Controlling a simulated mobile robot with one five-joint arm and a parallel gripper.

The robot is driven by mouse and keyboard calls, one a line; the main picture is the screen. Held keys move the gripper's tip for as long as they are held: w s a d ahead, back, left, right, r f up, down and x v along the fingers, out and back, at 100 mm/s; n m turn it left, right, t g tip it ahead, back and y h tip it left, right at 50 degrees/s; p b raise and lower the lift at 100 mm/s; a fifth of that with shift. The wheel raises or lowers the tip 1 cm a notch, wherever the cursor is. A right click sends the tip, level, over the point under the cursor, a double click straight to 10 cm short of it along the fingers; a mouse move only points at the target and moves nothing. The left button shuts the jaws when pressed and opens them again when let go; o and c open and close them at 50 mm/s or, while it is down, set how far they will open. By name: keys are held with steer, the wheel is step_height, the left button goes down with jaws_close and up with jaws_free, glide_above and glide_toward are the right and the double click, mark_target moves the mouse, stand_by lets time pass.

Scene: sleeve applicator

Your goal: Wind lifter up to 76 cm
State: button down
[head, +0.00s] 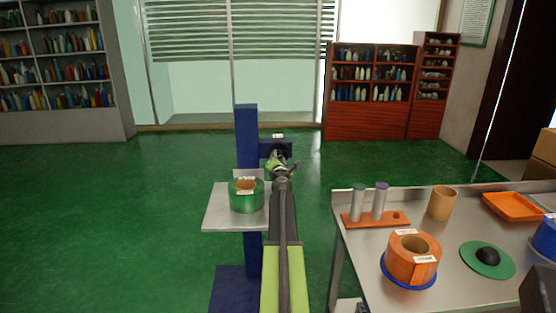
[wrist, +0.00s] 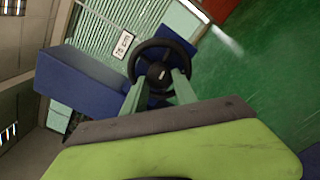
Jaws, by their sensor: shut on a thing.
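The lifter (head: 246,150) is a dark blue column on a blue base, with a grey platform (head: 222,219) on its front side. A green roll (head: 246,196) sits on the platform. A black handwheel (wrist: 150,50) is on the lifter's blue side housing, and a small white label (wrist: 122,44) is beside it in the wrist view. My gripper (wrist: 181,88) has its pale green fingers shut at the handwheel's lower rim. In the head view my gripper (head: 277,163) reaches the housing and largely hides the wheel.
A metal table (head: 345,250) at the right holds an orange roll (head: 410,258), a rack with two grey cylinders (head: 371,219), a tan cup (head: 441,203), a green disc (head: 500,262) and an orange tray (head: 514,206). Shelves stand along the back. Green floor left of the lifter is clear.

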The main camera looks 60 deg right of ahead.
steer(key=shift+d+m, duration=0.1)
steer(key=shift+m, duration=0.6)
steer(key=shift+s, duration=0.1)
steer(key=c, duration=1)
jaws_free()
steer(key=v, duration=1.7)
steer(key=shift+a, duration=0.25)
